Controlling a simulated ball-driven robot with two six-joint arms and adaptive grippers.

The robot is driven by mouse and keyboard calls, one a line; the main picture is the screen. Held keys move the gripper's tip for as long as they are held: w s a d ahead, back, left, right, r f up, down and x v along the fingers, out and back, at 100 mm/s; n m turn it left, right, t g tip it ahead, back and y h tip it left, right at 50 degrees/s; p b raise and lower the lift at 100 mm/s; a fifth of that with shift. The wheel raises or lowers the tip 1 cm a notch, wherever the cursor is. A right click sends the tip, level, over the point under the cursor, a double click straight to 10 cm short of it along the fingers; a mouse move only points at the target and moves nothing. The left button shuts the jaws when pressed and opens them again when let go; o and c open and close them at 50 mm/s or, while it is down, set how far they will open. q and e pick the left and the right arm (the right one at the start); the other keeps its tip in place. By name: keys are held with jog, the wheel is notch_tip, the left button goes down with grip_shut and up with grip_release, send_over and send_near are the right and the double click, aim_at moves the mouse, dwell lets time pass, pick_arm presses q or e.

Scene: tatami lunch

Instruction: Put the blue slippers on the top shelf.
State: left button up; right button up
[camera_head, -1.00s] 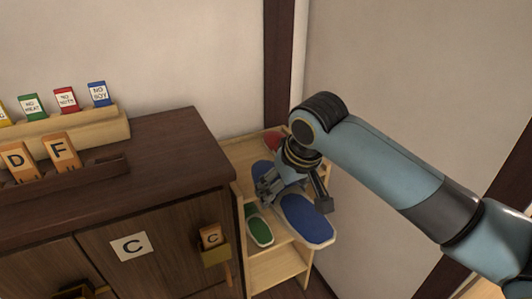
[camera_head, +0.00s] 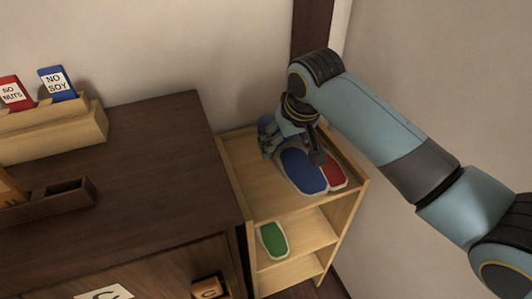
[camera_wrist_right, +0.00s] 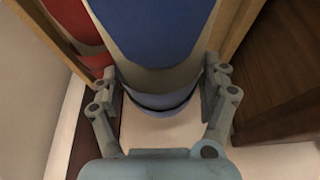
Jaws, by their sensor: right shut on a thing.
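The blue slippers (camera_head: 302,172) are at the top shelf (camera_head: 243,165) of the light wooden rack, toes toward the front. I cannot tell whether they rest fully on the board or hang just above it. My right gripper (camera_head: 294,152) is shut on them at the rear end. In the right wrist view the blue slippers (camera_wrist_right: 160,35) sit between the fingers of the gripper (camera_wrist_right: 163,75). The gripper hides part of them in the head view. My left gripper is not in view.
Red slippers (camera_head: 333,172) lie close on the right of the blue ones on the same shelf. A green slipper (camera_head: 272,240) is on the shelf below. The dark cabinet (camera_head: 150,150) stands left of the rack, and walls are behind and right. The shelf's left part is bare.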

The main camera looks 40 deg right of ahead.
send_over(256, 163)
jog(key=s, duration=0.2)
jog(key=f, duration=0.4)
jog(key=shift+w+f+b, duration=0.1)
jog(key=shift+w+b, duration=0.15)
jog(key=shift+b, duration=0.15)
jog(key=shift+w+f, duration=0.15)
notch_tip(256, 163, down, 3)
jog(key=shift+a+f, duration=0.1)
jog(key=shift+f, duration=0.4)
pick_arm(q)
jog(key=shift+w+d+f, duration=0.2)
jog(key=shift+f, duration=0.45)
pick_arm(e)
jog(key=o, duration=1)
